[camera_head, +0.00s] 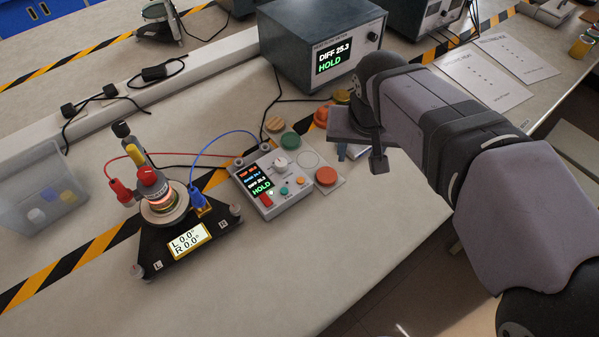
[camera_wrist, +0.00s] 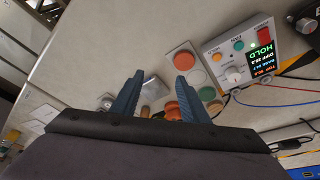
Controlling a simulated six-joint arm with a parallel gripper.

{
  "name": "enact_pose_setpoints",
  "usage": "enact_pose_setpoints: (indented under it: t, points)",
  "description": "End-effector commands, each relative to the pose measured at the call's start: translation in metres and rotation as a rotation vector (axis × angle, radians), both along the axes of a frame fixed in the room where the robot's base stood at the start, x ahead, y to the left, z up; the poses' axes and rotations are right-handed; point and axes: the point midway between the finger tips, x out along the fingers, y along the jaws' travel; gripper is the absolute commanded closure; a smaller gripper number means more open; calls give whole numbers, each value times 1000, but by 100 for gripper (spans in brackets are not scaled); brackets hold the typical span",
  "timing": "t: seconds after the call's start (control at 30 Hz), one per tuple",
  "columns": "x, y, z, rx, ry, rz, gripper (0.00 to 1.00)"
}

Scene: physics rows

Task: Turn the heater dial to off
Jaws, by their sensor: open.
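A grey control box (camera_head: 270,186) sits on the bench with a lit screen reading DIFF 25.3 and HOLD. A white knob (camera_head: 280,162), which looks like the heater dial, stands on its top; its label and setting are too small to read. The knob also shows in the wrist view (camera_wrist: 233,75), right of my fingers. My gripper (camera_head: 361,158) hangs to the right of the box, apart from it, its jaws partly hidden by the arm.
Beside the box lie coloured discs, including an orange one (camera_head: 326,177) and a green one (camera_head: 290,140). A black tilting stand (camera_head: 160,258) with a glowing column and cables stands left. A large meter (camera_head: 315,40) stands behind. The front bench surface is clear.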

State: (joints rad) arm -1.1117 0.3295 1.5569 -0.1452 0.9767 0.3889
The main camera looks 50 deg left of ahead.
Motion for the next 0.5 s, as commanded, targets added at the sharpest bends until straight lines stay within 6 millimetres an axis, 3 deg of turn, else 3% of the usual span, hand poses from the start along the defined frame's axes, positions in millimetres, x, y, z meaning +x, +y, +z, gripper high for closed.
enact_pose_setpoints:
  t: [0.03,0.1,0.2,0.33,0.5]
  points:
    - [-23,27,-12,14,-10,51,59]
    - [-49,54,-12,35,-20,98,59]
    - [-82,81,-12,57,-28,149,59]
    - [-108,100,-11,75,-34,185,59]
    - [-118,106,-9,83,-36,198,59]
